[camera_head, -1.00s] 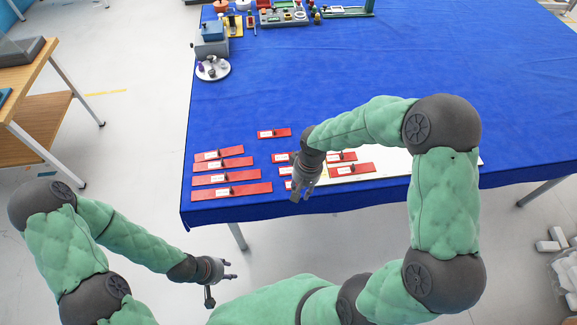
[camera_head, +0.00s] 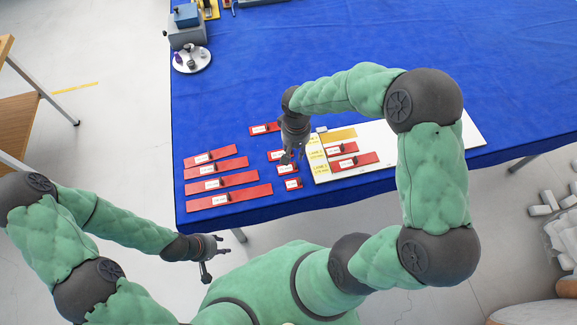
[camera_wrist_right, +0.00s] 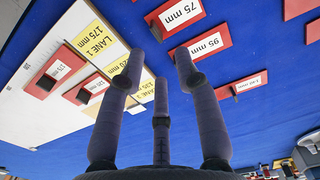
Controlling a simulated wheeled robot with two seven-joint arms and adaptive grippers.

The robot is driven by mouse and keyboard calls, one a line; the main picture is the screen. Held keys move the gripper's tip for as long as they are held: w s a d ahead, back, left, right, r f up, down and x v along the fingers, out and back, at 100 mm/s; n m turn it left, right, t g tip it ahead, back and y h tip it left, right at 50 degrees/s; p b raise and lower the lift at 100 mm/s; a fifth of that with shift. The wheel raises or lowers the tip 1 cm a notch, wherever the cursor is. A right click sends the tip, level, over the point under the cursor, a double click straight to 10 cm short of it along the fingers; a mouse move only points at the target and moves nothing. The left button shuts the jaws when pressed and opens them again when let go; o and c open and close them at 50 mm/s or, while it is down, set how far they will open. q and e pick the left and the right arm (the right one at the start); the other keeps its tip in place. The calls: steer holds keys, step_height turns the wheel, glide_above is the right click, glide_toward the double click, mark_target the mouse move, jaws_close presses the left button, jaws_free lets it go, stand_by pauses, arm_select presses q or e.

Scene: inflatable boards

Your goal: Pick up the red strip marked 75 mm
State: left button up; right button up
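The red strip marked 75 mm (camera_wrist_right: 175,16) lies at the top of the right wrist view, its white label readable. In the head view it appears to be the short strip (camera_head: 293,183) nearest the table's front edge, beside the white board; its print is too small there. My right gripper (camera_head: 293,157) hangs over the column of short strips, slightly behind it. In the right wrist view its three fingers (camera_wrist_right: 160,60) are spread and empty, with the 75 mm strip beyond their tips. My left gripper (camera_head: 224,245) is open and empty in front of the table.
The red 95 mm strip (camera_wrist_right: 205,46) lies close beside the 75 mm one. Several longer red strips (camera_head: 229,198) lie to the left. The white board (camera_head: 380,131) on the right has yellow lane labels and red strips on it. A round tray (camera_head: 191,60) stands at the back left.

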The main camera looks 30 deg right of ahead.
steer(key=shift+w+f+b, duration=0.1)
steer(key=shift+f+b, duration=0.25)
steer(key=shift+f, duration=2.75)
jaws_close()
